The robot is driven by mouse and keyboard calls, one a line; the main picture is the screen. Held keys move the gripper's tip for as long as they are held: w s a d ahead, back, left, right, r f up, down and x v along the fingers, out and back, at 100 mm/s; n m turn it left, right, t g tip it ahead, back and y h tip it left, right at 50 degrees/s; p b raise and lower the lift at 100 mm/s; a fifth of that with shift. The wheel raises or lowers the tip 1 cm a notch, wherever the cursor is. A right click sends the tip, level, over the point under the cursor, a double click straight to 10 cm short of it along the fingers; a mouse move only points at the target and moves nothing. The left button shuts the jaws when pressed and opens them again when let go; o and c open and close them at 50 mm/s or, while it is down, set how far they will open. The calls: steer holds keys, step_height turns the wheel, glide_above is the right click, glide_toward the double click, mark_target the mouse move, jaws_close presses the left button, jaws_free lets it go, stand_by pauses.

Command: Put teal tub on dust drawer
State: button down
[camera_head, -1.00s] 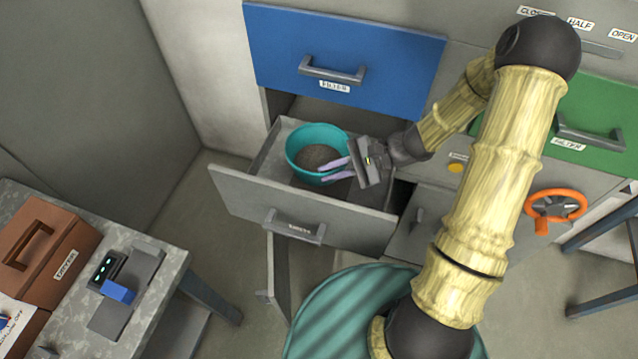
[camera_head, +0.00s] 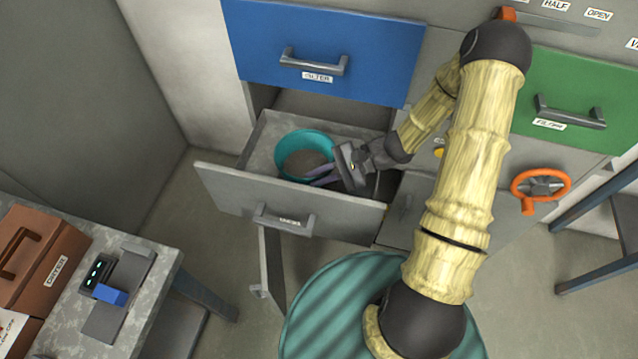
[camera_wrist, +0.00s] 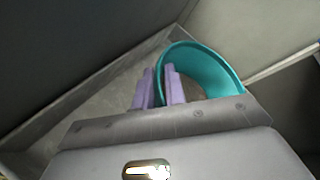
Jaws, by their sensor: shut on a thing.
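The teal tub (camera_head: 288,146), a round open bowl with grey-brown contents, sits within the walls of the pulled-out grey drawer (camera_head: 222,184). The drawer's label is too blurred to read. My gripper (camera_head: 318,175) reaches in from the right, its lilac fingers shut on the tub's near right rim. In the wrist view the fingers (camera_wrist: 160,88) pinch the rim of the tub (camera_wrist: 205,62). The tub's underside is hidden, so I cannot tell whether it touches the drawer floor.
A green drawer (camera_head: 575,95) and an orange handwheel (camera_head: 540,187) are to the right. A small door (camera_head: 272,262) hangs open below. A side table with a brown box (camera_head: 45,255) stands at left.

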step_height(320, 180, down, 4)
steer(key=shift+f, duration=0.1)
steer(key=c, duration=1.5)
jaws_free()
steer(key=shift+o, duration=0.2)
steer(key=v, duration=1.2)
steer(key=shift+b, duration=0.45)
